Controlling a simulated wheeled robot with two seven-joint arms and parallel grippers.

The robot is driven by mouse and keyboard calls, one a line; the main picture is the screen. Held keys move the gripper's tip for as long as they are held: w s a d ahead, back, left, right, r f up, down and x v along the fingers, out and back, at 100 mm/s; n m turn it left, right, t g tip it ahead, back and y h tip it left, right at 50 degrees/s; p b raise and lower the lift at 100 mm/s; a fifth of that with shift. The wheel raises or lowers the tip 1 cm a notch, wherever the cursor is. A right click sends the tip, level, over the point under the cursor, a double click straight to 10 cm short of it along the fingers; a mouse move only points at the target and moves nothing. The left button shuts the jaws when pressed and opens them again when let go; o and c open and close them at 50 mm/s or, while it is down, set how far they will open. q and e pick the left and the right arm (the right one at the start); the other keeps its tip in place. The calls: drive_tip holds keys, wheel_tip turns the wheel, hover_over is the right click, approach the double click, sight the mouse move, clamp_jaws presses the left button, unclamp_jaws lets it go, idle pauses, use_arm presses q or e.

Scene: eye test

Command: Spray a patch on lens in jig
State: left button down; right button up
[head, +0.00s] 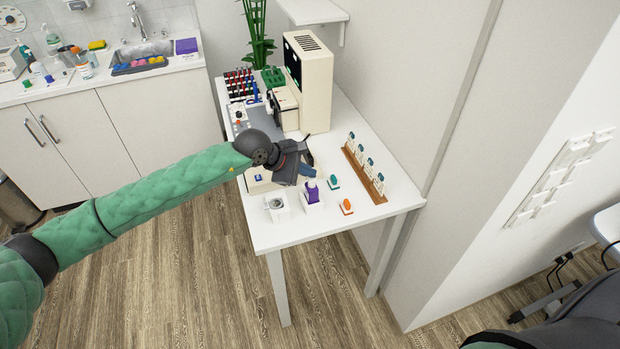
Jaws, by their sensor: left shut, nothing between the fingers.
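My left gripper (306,172) is over the front part of the white table (330,226). It is shut and empty, close behind a small purple bottle (311,191); I cannot tell whether they touch. The bottle stands upright in a white holder (313,207). Left of it is a small white block with a round grey piece (276,204), which looks like the jig with the lens; the lens itself is too small to make out. My right gripper is not in view.
A wooden rack (363,172) with several white, teal-topped bottles stands at the right. Small teal (333,182) and orange-topped (346,207) items lie before it. A beige machine (317,85) and a rack of coloured items (238,84) are behind. The table's front edge is clear.

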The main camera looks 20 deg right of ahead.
sight(308, 179)
use_arm(q)
drive_tip(key=shift+r+b, duration=0.65)
drive_tip(key=shift+r, duration=2.4)
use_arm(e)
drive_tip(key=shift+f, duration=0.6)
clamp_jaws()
